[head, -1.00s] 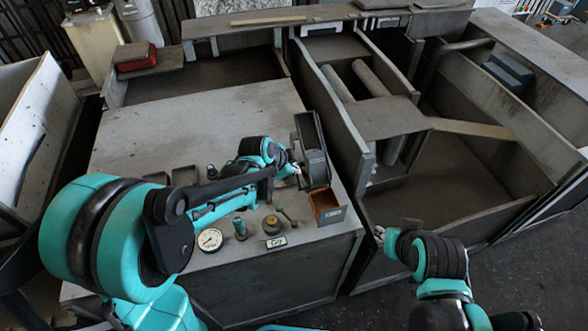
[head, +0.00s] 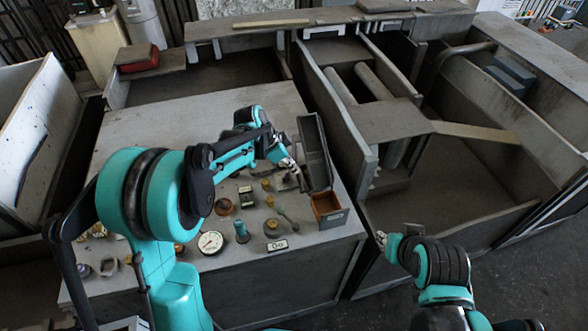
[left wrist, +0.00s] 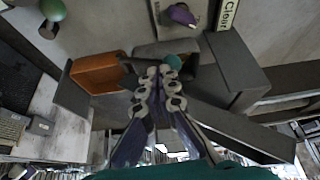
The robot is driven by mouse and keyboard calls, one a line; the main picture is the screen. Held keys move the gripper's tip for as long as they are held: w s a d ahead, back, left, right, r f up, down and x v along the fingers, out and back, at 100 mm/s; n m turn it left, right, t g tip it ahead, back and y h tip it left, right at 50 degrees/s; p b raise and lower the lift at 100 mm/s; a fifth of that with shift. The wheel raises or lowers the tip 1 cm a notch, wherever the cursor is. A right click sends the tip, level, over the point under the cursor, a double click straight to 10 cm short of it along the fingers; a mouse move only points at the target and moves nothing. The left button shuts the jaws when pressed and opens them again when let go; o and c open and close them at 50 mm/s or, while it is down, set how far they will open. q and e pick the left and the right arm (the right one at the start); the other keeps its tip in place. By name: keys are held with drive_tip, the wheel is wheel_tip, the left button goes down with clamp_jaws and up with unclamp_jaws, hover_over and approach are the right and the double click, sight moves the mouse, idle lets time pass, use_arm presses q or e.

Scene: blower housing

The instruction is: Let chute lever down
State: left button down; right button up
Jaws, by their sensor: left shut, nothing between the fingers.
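My left gripper (head: 296,172) is shut and empty. Its tips are beside a tall dark grey chute-like part (head: 316,150) at the counter's right end. In the left wrist view the shut fingers (left wrist: 160,78) point at a small teal knob (left wrist: 173,61) in front of a dark grey housing (left wrist: 200,70). The knob may be the chute lever's end; whether the fingers touch it cannot be told. An orange-brown open bin (head: 328,210) stands just in front of the chute-like part; it also shows in the left wrist view (left wrist: 95,72). My right gripper (head: 381,240) hangs right of the counter, its jaws too small to read.
A "Clear" sign (left wrist: 228,14) shows in the left wrist view. The counter's back half is bare.

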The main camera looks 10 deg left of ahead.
use_arm(q)
drive_tip(key=shift+w+f, duration=0.15)
drive_tip(key=shift+a, duration=0.1)
idle(0.5)
drive_tip(key=v, duration=1.2)
drive_tip(key=s+a+f+n+t+y+b, duration=0.1)
drive_tip(key=s+f+n+b, duration=0.1)
drive_tip(key=s, duration=0.5)
drive_tip(key=s+a+f+n+t+y+b, duration=0.2)
drive_tip(key=s+f+n, duration=0.1)
drive_tip(key=s+n, duration=0.3)
drive_tip(key=s+a+f+n+t+y+b, duration=0.1)
drive_tip(key=s+f+n+b, duration=0.1)
drive_tip(key=s, duration=0.8)
drive_tip(key=f+n, duration=0.1)
drive_tip(key=n, duration=0.1)
drive_tip(key=shift+s+a+f+n+t+y, duration=0.2)
drive_tip(key=shift+f+n+t+y, duration=0.15)
drive_tip(key=shift+n+t+y, duration=0.05)
